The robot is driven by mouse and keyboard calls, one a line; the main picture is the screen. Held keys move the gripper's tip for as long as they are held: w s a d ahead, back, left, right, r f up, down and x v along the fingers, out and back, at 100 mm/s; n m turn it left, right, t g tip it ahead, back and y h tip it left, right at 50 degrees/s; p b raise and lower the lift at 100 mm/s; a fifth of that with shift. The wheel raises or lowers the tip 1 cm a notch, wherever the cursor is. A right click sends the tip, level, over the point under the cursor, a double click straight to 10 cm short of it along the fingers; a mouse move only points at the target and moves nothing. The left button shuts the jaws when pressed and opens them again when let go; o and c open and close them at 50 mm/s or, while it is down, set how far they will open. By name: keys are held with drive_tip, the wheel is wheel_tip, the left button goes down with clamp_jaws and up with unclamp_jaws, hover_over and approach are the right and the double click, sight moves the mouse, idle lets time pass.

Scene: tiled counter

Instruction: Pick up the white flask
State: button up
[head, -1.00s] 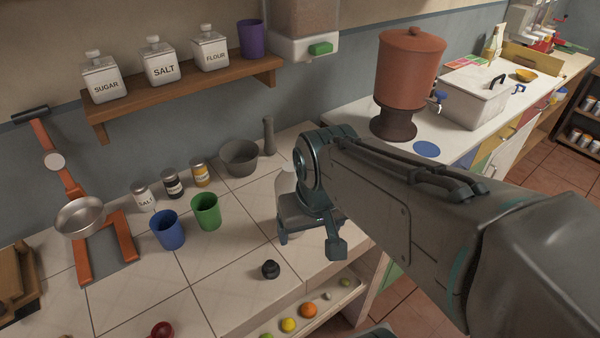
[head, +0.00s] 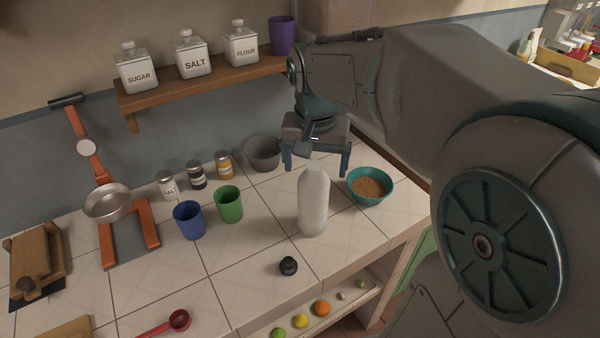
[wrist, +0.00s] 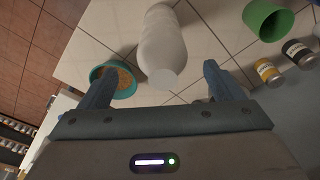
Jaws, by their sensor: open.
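The white flask (head: 314,203) stands upright on the tiled counter in the head view, right of the green cup. In the wrist view the white flask (wrist: 162,45) appears between and beyond my fingers, its top end toward me. My gripper (head: 316,172) is open and empty. In the head view it is above and behind the flask, with its fingers spread to either side of the flask's top. The wrist view also shows my gripper (wrist: 155,85) with both fingers apart and not touching the flask.
A teal bowl (head: 370,188) of brown food stands close right of the flask. A green cup (head: 229,205), a blue cup (head: 189,221) and a grey mortar (head: 263,153) stand to the left. A small black object (head: 288,266) lies in front. A shelf (head: 205,83) hangs behind.

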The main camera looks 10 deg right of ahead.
sight(319, 164)
drive_tip(key=f, duration=0.3)
drive_tip(key=w+f, duration=0.1)
drive_tip(key=f, duration=0.3)
drive_tip(key=shift+w+d, duration=0.2)
clamp_jaws()
drive_tip(key=shift+r, duration=0.1)
drive_tip(key=shift+w+r, duration=0.1)
drive_tip(key=shift+r, duration=0.4)
drive_tip(key=r, duration=0.1)
drive_tip(key=d+r, duration=0.1)
drive_tip(key=r, duration=0.1)
drive_tip(key=shift+r, duration=0.25)
drive_tip(key=d+r, duration=0.6)
drive_tip(key=d, duration=0.4)
drive_tip(key=shift+w+d+r, duration=0.15)
drive_tip(key=shift+d, duration=0.2)
